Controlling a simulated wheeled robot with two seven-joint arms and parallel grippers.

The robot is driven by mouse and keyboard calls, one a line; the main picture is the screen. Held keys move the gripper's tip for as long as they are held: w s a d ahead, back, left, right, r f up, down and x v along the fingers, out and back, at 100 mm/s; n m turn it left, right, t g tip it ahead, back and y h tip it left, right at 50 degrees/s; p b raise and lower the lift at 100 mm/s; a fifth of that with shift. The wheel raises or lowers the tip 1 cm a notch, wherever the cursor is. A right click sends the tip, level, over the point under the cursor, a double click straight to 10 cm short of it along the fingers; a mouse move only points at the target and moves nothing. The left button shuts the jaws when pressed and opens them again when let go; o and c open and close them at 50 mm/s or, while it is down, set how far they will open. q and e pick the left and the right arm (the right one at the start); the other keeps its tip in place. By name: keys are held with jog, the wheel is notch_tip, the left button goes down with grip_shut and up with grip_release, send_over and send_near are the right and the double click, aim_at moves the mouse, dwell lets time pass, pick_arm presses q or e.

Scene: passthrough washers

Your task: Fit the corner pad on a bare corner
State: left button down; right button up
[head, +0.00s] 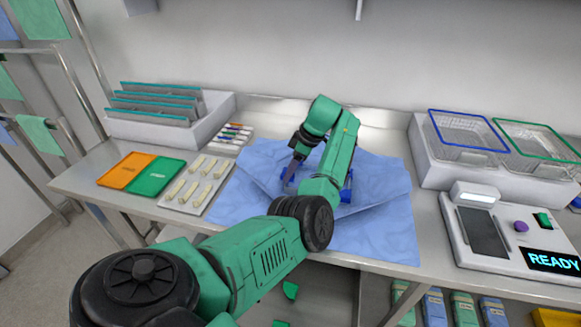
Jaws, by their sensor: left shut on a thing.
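My left gripper (290,174) points down over the left part of the blue wrapping sheet (385,218) at the middle of the bench. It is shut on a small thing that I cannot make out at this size. A blue piece (346,190) shows on the sheet, mostly hidden behind my left arm, so its corners cannot be told apart. Several cream pads (173,190) lie in rows on a pale tray (197,206) left of the sheet. My right gripper is not in view.
An orange tray (124,168) and a green tray (152,178) lie at the left. A grey rack (220,107) and markers (236,129) stand behind. At right are wire baskets (467,134) in a grey bin and a device (480,232) reading READY. The sheet's right side is clear.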

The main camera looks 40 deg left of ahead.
aim_at(291, 181)
pick_arm(q)
jog(key=shift+f+b, duration=0.5)
jog(key=shift+f, duration=0.25)
jog(key=shift+s+f+b, duration=0.1)
jog(key=shift+f+b, duration=0.35)
jog(key=shift+b, duration=0.1)
jog(key=shift+f+b, duration=0.3)
jog(key=shift+f, duration=0.6)
jog(key=shift+d+f, duration=0.1)
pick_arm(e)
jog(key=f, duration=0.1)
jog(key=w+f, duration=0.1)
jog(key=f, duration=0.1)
pick_arm(q)
jog(key=shift+f, duration=0.1)
jog(key=shift+c, duration=2.4)
grip_release()
jog(key=shift+o, duration=1.3)
jog(key=shift+s+d, duration=0.15)
jog(key=shift+s, duration=0.1)
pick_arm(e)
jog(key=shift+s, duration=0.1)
pick_arm(q)
jog(key=shift+w, duration=0.1)
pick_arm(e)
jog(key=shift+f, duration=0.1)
